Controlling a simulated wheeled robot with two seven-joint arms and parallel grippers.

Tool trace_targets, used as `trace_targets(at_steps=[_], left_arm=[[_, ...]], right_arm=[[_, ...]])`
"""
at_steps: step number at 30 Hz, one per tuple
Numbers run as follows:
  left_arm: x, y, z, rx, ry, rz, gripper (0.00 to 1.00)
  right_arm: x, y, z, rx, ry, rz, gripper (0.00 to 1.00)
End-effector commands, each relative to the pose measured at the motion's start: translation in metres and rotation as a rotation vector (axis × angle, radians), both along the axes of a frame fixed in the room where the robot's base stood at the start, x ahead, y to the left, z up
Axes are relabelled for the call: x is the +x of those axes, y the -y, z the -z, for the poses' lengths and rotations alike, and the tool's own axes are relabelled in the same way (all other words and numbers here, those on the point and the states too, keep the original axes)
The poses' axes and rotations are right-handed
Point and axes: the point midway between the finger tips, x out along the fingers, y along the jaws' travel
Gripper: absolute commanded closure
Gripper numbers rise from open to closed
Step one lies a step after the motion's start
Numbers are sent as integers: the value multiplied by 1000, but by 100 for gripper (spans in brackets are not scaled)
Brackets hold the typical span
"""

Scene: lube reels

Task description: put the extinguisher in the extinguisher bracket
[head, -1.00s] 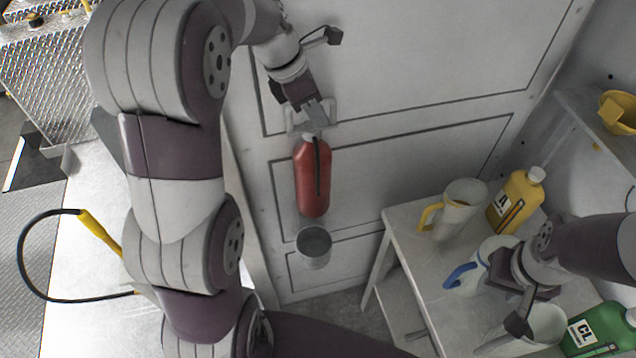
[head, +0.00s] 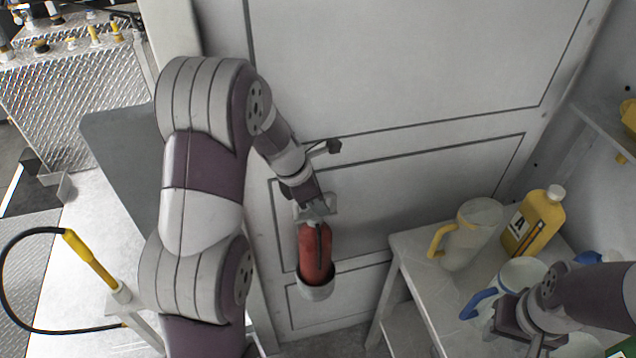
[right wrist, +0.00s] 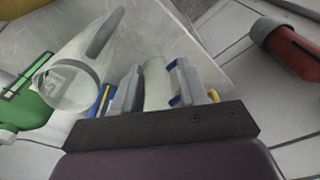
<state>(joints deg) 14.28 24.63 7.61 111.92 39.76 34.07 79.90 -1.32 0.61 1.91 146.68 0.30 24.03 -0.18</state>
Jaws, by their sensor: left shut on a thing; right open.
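The red extinguisher (head: 315,252) is upright at the white wall panel in the head view. Its lower end is inside the grey cup-shaped extinguisher bracket (head: 316,286). My left gripper (head: 314,212) is shut on the top of the extinguisher, and its fingers hide most of the valve. The extinguisher also shows at the right edge of the right wrist view (right wrist: 290,48), with its base in a dark cup. My right gripper (right wrist: 160,92) is open over the side table, with a pale pitcher seen beyond its fingers.
A side table (head: 412,262) at the right holds a white pitcher with a yellow handle (head: 470,232), a yellow jug (head: 535,222) and a pitcher with a blue handle (head: 520,275). A yellow-handled hose (head: 90,260) stands at the left.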

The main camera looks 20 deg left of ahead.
Motion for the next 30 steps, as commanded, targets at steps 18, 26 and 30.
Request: trace_targets(at_steps=[18, 26, 30], left_arm=[[1, 0, 57, 0, 5, -1, 100], [1, 0, 59, 0, 5, -1, 100], [0, 0, 60, 0, 0, 0, 55]], right_arm=[[0, 0, 7, 0, 0, 0, 57], [0, 0, 9, 0, 0, 0, 57], [0, 0, 9, 0, 0, 0, 57]])
